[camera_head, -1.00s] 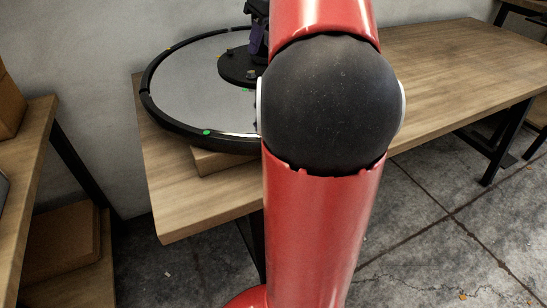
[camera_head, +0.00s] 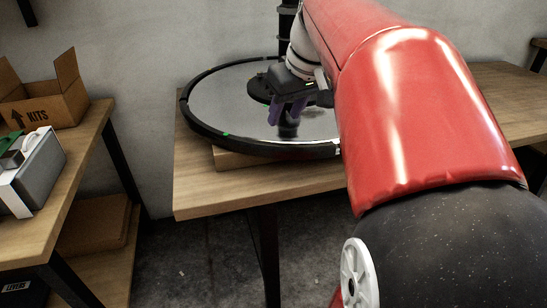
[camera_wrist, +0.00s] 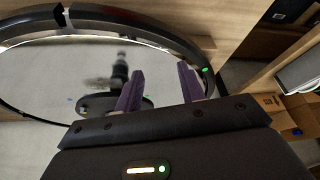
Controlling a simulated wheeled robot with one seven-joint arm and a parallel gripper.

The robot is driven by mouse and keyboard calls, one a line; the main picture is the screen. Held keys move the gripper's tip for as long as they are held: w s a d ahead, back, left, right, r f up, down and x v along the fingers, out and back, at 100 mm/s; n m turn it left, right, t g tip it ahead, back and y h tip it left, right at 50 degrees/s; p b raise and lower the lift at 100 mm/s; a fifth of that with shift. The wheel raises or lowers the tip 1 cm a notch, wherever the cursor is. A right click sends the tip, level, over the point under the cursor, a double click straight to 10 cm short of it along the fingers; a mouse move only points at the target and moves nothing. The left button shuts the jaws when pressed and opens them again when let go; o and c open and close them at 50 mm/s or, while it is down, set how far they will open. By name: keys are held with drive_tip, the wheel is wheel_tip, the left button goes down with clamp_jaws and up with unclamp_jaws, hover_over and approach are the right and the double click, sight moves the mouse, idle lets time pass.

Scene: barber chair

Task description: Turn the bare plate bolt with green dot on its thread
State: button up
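A large round grey disc with a black rim (camera_head: 205,128) lies on the wooden table. A black round plate (camera_head: 258,88) sits at its middle, partly behind my gripper; in the wrist view this plate (camera_wrist: 92,112) carries a dark upright post (camera_wrist: 119,68). A small green spot shows at the plate's edge beside my left finger (camera_wrist: 148,98); I cannot make out a bolt or thread there. Another green dot (camera_head: 225,134) is on the disc's rim, also seen in the wrist view (camera_wrist: 205,69). My gripper (camera_head: 287,112) is over the disc, its purple fingers apart and empty (camera_wrist: 160,70).
A wooden board (camera_head: 232,158) lies under the disc on the table (camera_head: 195,196). At left, a second wooden table (camera_head: 75,165) holds an open cardboard box (camera_head: 50,105) and a grey-white case (camera_head: 35,175). My red arm covers the right side.

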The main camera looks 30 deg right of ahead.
drive_tip(key=s+a+f, duration=0.4)
drive_tip(key=a, duration=0.2)
drive_tip(key=shift+s+a+f, duration=0.35)
drive_tip(key=shift+a, duration=0.05)
